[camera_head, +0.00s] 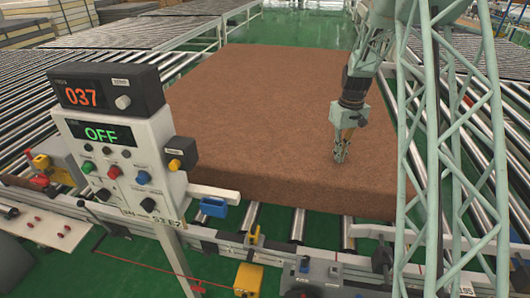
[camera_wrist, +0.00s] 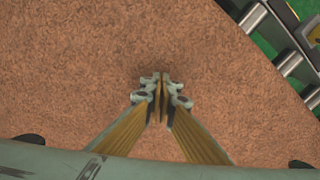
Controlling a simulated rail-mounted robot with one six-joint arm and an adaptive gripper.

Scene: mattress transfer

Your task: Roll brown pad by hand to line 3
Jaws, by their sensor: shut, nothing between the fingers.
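The brown pad (camera_head: 255,110) is a large, thick, flat mattress lying on a roller conveyor in the head view. My gripper (camera_head: 339,158) points down at the pad's right part, near its front edge. In the wrist view the pad (camera_wrist: 80,70) fills most of the picture. The gripper (camera_wrist: 161,95) shows there with its fingers together and nothing between them. The fingertips are at or close above the pad's top; I cannot tell whether they touch it. No line number 3 can be made out.
A control panel (camera_head: 120,150) with displays reading 037 and OFF stands at front left. Bare rollers (camera_head: 40,100) lie left of the pad. A lattice column (camera_head: 440,130) rises at right. A yellow box (camera_head: 248,279) and a blue handle (camera_head: 213,207) are along the front rail.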

